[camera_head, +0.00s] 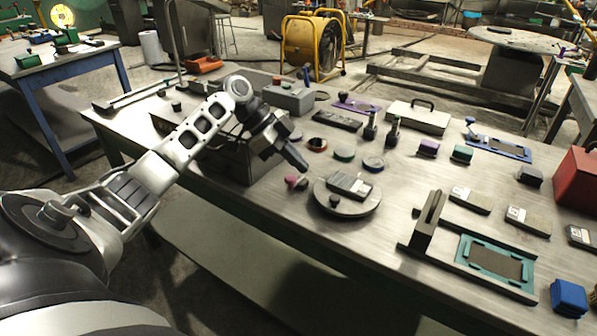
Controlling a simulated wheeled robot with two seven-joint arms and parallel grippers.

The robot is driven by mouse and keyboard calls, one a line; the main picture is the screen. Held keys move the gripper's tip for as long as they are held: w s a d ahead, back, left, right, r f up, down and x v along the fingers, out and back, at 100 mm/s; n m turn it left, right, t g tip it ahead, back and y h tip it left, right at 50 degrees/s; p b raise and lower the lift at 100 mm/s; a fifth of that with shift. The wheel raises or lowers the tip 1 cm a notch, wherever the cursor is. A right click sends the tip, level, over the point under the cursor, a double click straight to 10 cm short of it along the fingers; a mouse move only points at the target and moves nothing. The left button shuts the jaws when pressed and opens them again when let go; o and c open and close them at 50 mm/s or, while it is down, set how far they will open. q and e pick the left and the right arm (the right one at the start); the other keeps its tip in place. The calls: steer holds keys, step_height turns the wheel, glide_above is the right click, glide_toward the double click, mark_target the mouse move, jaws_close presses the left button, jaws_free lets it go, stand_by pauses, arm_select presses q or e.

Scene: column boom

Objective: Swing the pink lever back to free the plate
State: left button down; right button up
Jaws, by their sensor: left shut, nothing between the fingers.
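A small pink knob (292,182), likely the end of the pink lever, shows at the left edge of a round grey turntable (345,207) on the workbench. The lever's arm is too small or hidden to make out. A dark rectangular plate (350,186) lies on the turntable, with a small black knob (334,201) at its near side. My left gripper (301,162) is shut and empty, pointing down to the right. In the picture its tip is just above the pink knob; I cannot tell whether they touch. My right gripper is not in view.
The steel workbench (270,218) holds several small parts. A teal-framed fixture (495,262) with a dark upright block stands on the right, near a blue block (568,298). A grey box stands behind my left gripper. The bench's front strip left of the turntable is clear.

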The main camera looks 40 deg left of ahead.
arm_select(q)
steer(key=a+r, duration=0.3)
steer(key=shift+w+r+b, duration=0.1)
steer(key=shift+r+b, duration=0.1)
steer(key=shift+b, duration=0.1)
steer(key=shift+a+r, duration=0.45)
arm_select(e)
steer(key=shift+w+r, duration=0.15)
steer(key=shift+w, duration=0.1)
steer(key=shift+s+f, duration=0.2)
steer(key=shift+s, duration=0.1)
